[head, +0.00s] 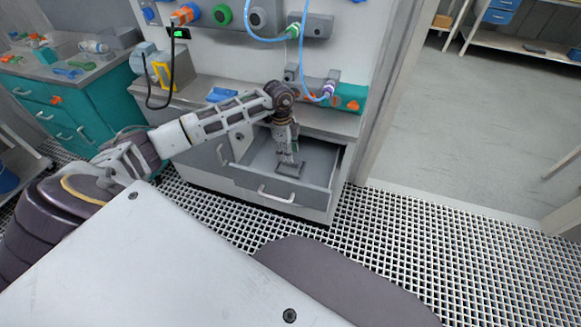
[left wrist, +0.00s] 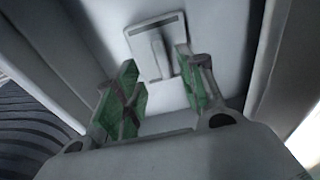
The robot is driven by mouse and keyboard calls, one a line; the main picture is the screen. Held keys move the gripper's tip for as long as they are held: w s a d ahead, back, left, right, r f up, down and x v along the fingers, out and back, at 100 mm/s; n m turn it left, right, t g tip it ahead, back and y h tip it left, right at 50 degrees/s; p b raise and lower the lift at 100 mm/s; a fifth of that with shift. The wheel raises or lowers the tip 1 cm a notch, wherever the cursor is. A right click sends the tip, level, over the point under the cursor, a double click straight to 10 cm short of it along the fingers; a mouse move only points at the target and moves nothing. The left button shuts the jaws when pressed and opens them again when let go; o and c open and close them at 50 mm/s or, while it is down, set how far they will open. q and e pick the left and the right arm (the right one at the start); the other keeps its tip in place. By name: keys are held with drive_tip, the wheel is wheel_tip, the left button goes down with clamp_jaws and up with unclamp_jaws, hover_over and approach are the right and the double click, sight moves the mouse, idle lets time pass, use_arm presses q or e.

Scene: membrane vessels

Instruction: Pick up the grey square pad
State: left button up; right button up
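The grey square pad (head: 291,171) lies on the floor of the open drawer in the head view. It also shows in the left wrist view (left wrist: 148,62) as a flat grey plate with a dark slot near its far edge and a raised narrow bar in its middle. My left gripper (head: 287,157) reaches down into the drawer, right above the pad. In the left wrist view my left gripper (left wrist: 158,62) is open, its green-padded fingers apart on either side of the bar. Contact cannot be told. My right gripper is not in view.
The open grey drawer (head: 327,172) has walls close around the gripper. The counter (head: 327,122) above it carries a blue item (head: 221,95) and a teal block with an orange knob (head: 350,98). Blue hoses hang from the panel. Open grating floor lies to the right.

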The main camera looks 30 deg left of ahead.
sight(290, 165)
use_arm(q)
drive_tip(key=shift+f, duration=0.4)
drive_tip(key=shift+w+d+f+b, duration=0.15)
drive_tip(key=shift+f+b, duration=0.1)
drive_tip(key=shift+f, duration=0.75)
drive_tip(key=shift+w+d+f+b, duration=0.1)
drive_tip(key=shift+f+b, duration=0.1)
drive_tip(key=shift+f, duration=0.85)
drive_tip(key=c, duration=0.9)
clamp_jaws()
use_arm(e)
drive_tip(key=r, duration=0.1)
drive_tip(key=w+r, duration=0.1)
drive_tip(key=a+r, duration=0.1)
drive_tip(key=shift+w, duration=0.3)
